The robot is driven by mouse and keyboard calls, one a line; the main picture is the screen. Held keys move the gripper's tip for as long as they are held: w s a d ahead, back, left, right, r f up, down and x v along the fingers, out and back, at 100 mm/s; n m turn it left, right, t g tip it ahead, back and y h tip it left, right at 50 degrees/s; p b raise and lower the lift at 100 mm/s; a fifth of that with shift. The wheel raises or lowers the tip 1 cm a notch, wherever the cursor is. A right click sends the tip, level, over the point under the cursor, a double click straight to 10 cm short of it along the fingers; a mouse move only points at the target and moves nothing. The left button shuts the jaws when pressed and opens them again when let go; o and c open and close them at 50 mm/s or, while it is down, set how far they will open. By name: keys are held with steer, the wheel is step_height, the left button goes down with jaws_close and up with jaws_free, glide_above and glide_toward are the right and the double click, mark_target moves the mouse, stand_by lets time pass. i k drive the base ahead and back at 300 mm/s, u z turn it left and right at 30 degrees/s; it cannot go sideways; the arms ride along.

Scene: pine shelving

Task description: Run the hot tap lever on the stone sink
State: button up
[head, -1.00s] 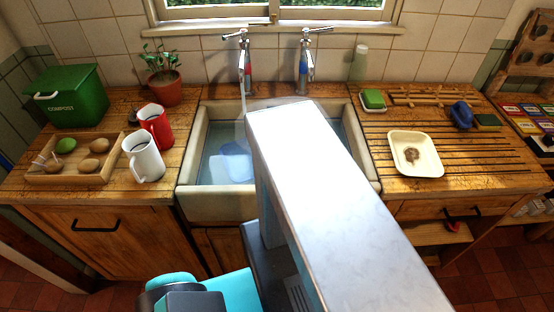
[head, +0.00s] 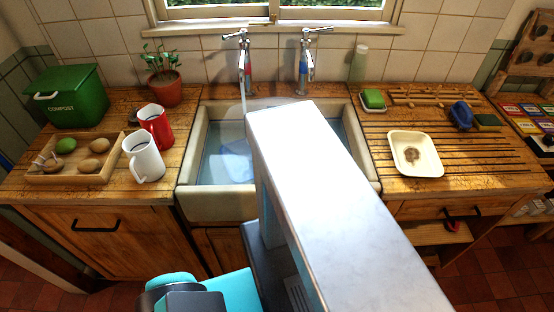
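The stone sink (head: 222,205) is a pale basin set in the wooden counter, with bluish water in it. The hot tap (head: 246,68) with a red band stands at its back left; its lever (head: 234,36) points left. A thin stream of water (head: 243,100) falls from this tap into the basin. The cold tap (head: 304,70) with a blue band stands to its right, its lever pointing right, with no stream visible. My large pale arm link hides much of the sink's right side and front. My gripper is not in view.
Left counter: green compost bin (head: 72,98), potted plant (head: 166,88), red jug (head: 155,128), white jug (head: 143,158), wooden tray (head: 70,178). Right drainer: soap dish (head: 373,100), white dish (head: 428,160), blue cloth (head: 461,115), sponge (head: 488,122). A clear glass (head: 359,64) stands behind.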

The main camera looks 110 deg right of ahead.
mark_target(244, 32)
steer(key=z, duration=1.35)
steer(key=k, duration=0.4)
steer(key=u, duration=0.25)
steer(key=i, duration=0.45)
steer(key=z, duration=0.1)
